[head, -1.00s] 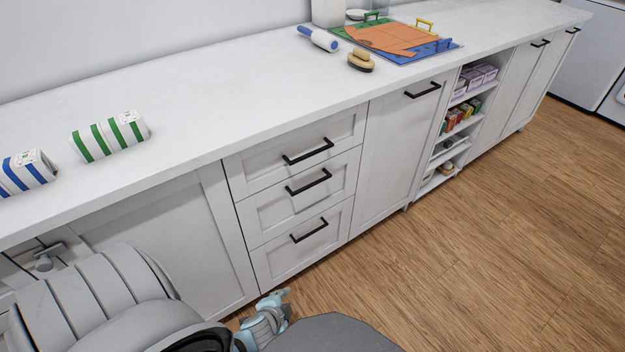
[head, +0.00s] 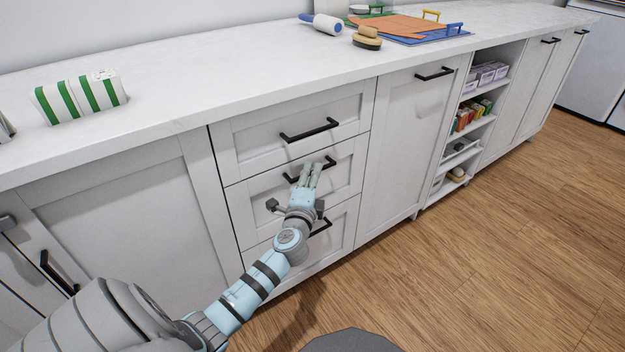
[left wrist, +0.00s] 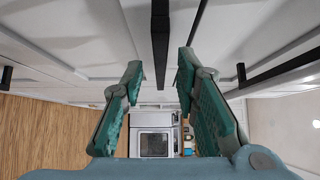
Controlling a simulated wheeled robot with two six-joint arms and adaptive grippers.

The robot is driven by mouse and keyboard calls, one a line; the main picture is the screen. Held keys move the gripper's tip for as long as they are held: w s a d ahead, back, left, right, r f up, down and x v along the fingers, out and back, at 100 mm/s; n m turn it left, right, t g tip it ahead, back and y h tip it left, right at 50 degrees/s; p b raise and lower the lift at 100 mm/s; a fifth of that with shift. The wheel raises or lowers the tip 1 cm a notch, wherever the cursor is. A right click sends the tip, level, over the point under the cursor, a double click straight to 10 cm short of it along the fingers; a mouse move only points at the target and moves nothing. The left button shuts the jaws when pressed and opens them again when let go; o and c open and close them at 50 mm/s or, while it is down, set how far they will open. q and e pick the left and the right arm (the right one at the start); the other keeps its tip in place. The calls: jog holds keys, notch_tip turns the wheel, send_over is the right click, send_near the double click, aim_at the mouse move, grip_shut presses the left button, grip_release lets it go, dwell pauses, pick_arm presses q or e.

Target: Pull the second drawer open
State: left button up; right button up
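The second drawer (head: 340,178) is the middle of three stacked white drawers and is shut. Its black bar handle (head: 329,163) is partly covered by my left gripper (head: 311,172) in the head view. In the left wrist view the handle (left wrist: 160,35) runs between the two green-padded fingers of the left gripper (left wrist: 158,78). The fingers are apart, with gaps on both sides of the bar, so it is not gripped. My right gripper is in neither view.
The top drawer (head: 255,145) and bottom drawer (head: 345,235) are shut, their black handles close by. A cabinet door (head: 405,150) stands to the right, then open shelves with boxes (head: 484,76). The countertop (head: 220,85) overhangs above. Wooden floor (head: 450,270) in front is clear.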

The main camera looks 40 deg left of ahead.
pick_arm(q)
jog(key=shift+w+a, duration=0.2)
jog(key=shift+w, duration=0.1)
grip_shut()
